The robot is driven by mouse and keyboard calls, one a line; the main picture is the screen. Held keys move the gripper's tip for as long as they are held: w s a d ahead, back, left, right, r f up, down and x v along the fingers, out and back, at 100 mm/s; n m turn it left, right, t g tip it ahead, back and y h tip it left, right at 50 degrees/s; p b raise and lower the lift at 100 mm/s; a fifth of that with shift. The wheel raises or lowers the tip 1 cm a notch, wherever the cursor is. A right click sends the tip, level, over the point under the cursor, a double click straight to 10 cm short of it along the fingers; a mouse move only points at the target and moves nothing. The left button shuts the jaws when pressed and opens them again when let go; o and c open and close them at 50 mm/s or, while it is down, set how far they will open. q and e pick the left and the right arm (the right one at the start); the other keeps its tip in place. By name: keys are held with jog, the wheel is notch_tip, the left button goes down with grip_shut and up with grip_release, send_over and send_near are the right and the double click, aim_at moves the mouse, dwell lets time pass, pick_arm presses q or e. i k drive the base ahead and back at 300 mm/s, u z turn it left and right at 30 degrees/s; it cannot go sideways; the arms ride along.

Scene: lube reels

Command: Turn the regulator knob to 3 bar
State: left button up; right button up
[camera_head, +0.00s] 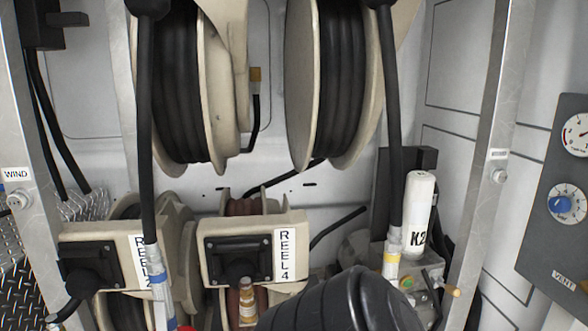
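The regulator knob (560,204) is a small blue knob on a white round dial, on a dark grey panel (548,243) at the right edge. The numbers around the dial are too small to read, so I cannot tell its setting. A round white gauge (577,134) with a red-marked scale sits just above it and is partly cut off by the picture edge. Neither of my grippers shows in the head view.
Two large hose reels (224,80) (301,85) hang at the top. Below are the REEL 4 box (254,249) and a white K2 cylinder (420,205). A metal post (489,177) stands left of the panel. A black ribbed shape (344,303) covers the bottom middle.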

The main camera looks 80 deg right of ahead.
aim_at(559, 205)
jog(key=z, duration=4.3)
jog(key=i, duration=0.2)
